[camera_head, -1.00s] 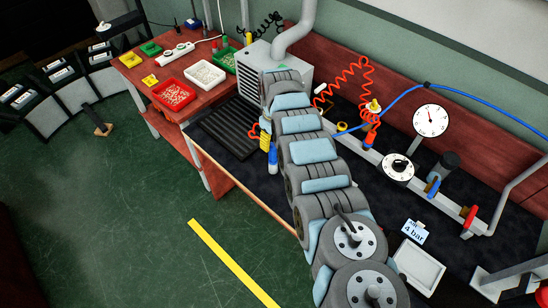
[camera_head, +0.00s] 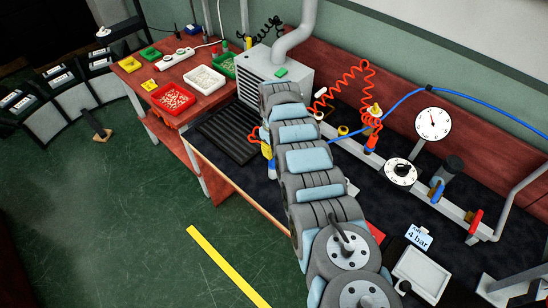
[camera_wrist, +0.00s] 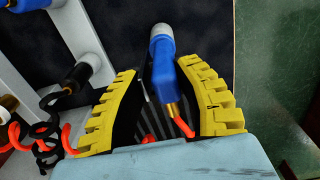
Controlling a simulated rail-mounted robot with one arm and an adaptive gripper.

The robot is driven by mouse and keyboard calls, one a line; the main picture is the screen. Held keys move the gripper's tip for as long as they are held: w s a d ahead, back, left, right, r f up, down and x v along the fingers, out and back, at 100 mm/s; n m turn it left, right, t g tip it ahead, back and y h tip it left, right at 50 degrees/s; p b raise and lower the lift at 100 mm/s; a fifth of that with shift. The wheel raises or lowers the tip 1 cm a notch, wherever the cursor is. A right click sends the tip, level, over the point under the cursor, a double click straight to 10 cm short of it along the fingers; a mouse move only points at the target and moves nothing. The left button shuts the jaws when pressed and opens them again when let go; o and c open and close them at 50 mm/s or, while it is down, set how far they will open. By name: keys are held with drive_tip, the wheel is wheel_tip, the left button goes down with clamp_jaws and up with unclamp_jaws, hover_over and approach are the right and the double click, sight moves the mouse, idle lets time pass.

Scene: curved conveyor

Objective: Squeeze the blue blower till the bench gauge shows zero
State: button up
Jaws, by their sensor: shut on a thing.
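My gripper (camera_wrist: 160,68) has yellow ribbed fingers. In the wrist view it is shut on the blue blower (camera_wrist: 164,75), which has a grey-white end, a blue body and a brass nozzle by a red hose piece. In the head view my arm hides most of it; only a bit of yellow finger (camera_head: 265,150) shows beside the dark ribbed mat. The bench gauge (camera_head: 433,124) is a round white dial on a post at the back right. Its needle points roughly upward; the figures are too small to read.
A dial with a black knob (camera_head: 401,172), a blue-handled valve (camera_head: 437,191) and a red-handled valve (camera_head: 475,222) sit on the bench pipe. A red coiled hose (camera_head: 350,80) hangs behind my arm. A "4 bar" card (camera_head: 418,237) and white tray (camera_head: 421,274) lie in front.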

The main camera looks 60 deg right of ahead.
drive_tip(key=shift+r, duration=0.15)
drive_tip(key=shift+r+p, duration=4.1)
drive_tip(key=shift+p, duration=0.1)
